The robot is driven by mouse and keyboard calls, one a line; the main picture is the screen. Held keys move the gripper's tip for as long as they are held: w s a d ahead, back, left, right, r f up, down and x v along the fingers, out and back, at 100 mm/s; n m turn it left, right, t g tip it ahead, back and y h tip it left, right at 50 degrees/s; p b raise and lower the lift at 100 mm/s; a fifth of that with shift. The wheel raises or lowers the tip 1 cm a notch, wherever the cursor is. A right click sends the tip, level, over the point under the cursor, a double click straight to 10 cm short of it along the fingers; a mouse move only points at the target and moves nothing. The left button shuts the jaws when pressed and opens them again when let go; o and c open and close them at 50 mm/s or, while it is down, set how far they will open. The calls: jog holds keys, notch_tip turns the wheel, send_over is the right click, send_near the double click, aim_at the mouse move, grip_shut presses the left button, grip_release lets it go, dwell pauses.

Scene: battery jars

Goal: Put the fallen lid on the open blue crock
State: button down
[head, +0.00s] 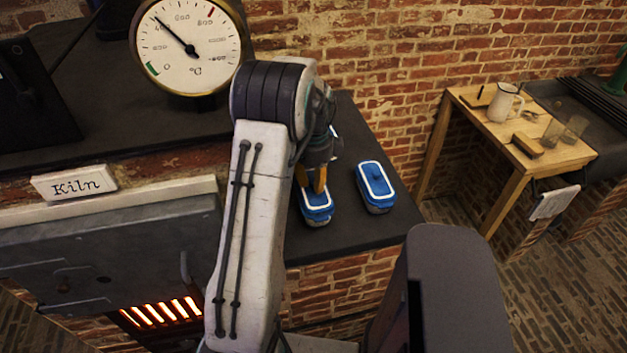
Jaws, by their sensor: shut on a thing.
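Two blue crocks with white rims stand on the dark top beside the kiln. The left crock (318,219) is directly under my gripper (319,188). My gripper points down with its orange fingers shut on the blue lid (317,200), which shows at the top of this crock. The fingers cover part of the lid, and I cannot tell whether it rests fully on the rim. The right crock (376,187) stands apart, with a blue top inside its white rim.
A large temperature dial (188,45) stands at the back left. The kiln front (110,260) with glowing slots is below the top. The dark top's right edge is close to the right crock. A wooden table (535,155) with a jug (505,102) stands further right.

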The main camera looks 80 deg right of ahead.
aim_at(314, 181)
jog(key=shift+f, duration=0.4)
jog(key=c, duration=1.2)
grip_release()
jog(key=shift+r, duration=0.15)
jog(key=shift+r, duration=0.65)
notch_tip(314, 181, up, 11)
jog(key=shift+r, duration=0.2)
jog(key=shift+s, duration=0.1)
